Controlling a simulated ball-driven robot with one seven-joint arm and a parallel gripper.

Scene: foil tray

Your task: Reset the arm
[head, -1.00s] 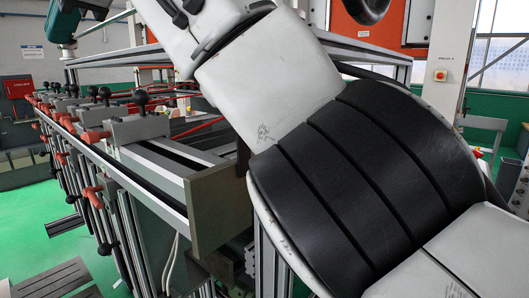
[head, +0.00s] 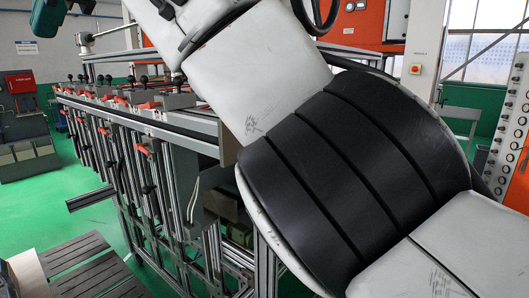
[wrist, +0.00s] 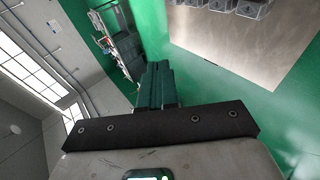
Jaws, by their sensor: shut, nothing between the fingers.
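My arm, white with a broad black ribbed joint, crosses the head view from the lower right to the top and runs out of frame. In the wrist view my gripper (wrist: 157,68) shows as dark green fingers beyond a black bar with screws. The fingers are together and empty, with nothing touching them. They point over open green floor.
A long metal-framed bench (head: 180,122) with red and black clamps stands behind my arm. A slatted grey platform (head: 95,268) lies at lower left. A red cabinet (head: 22,92) is far left. The wrist view shows a pale flat surface (wrist: 245,45) with clear bins (wrist: 250,8).

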